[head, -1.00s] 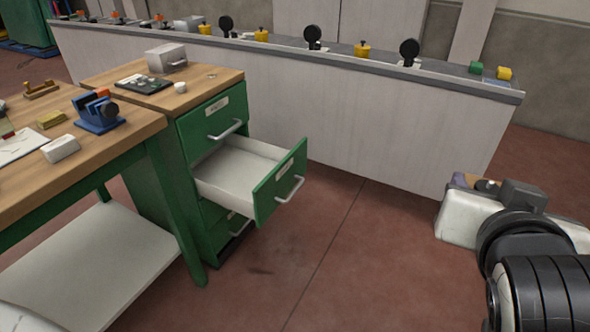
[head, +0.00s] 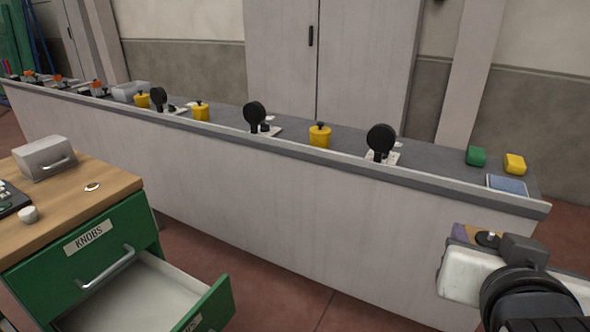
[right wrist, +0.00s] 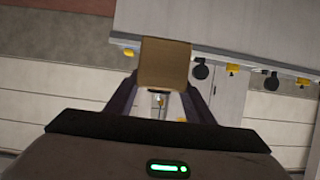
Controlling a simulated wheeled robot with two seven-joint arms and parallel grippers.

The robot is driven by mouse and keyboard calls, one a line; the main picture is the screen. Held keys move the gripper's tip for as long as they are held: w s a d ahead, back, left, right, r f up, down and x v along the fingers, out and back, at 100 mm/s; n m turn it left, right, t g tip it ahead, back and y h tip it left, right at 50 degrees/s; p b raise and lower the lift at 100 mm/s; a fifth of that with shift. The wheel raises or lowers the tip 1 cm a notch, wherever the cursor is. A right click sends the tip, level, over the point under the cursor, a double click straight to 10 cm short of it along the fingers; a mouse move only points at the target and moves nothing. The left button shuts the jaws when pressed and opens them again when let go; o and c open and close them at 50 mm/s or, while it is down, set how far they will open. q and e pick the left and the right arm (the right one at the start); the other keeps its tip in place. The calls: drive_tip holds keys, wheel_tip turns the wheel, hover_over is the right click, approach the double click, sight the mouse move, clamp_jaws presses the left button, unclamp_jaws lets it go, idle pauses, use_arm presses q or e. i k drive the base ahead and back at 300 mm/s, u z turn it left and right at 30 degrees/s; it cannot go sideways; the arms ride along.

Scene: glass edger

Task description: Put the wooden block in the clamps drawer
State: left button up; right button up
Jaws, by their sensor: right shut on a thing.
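The wooden block (right wrist: 165,65) is a plain tan-brown piece held between the fingers of my right gripper (right wrist: 163,88), which is shut on it. In the head view the gripper is at the lower right, and only a small brown bit of the block (head: 481,231) shows. An open drawer (head: 145,300) with a pale interior and green front stands at the lower left, well away from the gripper. Its visible inside looks empty; its label is cut off at the frame's bottom edge. My left gripper is out of view.
Above it is a shut drawer labelled KNOBS (head: 92,237), under a wooden top (head: 105,187) with a grey metal box (head: 43,158). A long pale counter (head: 300,225) crosses behind, bearing yellow knobbed pieces and black round-headed fixtures. Red floor lies between drawer and gripper.

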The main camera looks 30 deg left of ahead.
sight(143, 311)
drive_tip(key=i, duration=1.95)
drive_tip(key=u, duration=4.1)
drive_tip(key=i, duration=0.5)
drive_tip(key=z, duration=0.05)
